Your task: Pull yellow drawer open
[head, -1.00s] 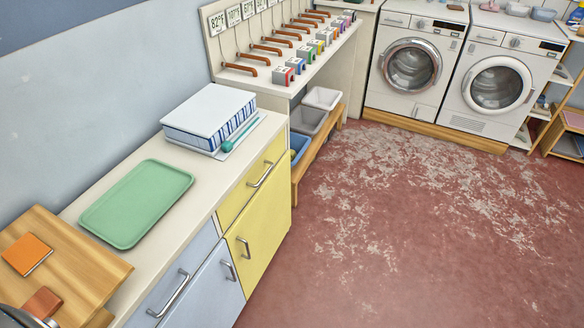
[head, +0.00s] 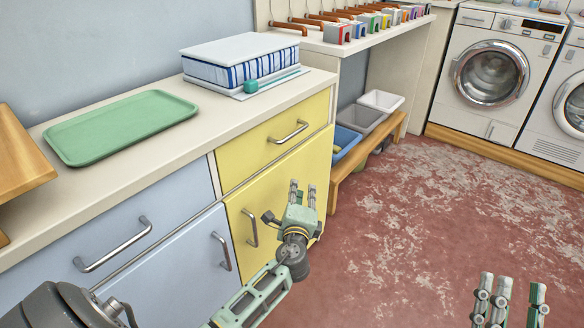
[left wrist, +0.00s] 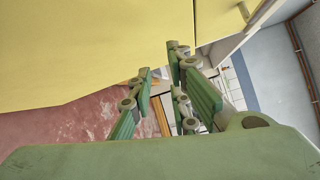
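The yellow drawer (head: 245,153) sits in the top of the counter's right section, flush with the cabinet, so it is shut. Its silver bar handle (head: 288,132) runs across the front and is uncovered. My left gripper (head: 302,190) is in front of the yellow cupboard door below, under and slightly right of the handle, fingers pointing up. It is empty and its fingers are apart, also in the left wrist view (left wrist: 160,80), where a yellow front fills the upper left. My right gripper (head: 518,292) is over the floor at bottom right, fingers apart and empty.
The yellow cupboard door (head: 275,205) has a vertical handle (head: 250,228). Blue-grey fronts with handles are to the left. A green tray (head: 120,127) and a blue-white box (head: 240,62) lie on the counter. A low wooden bench (head: 365,160) with bins stands right. The red floor is clear.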

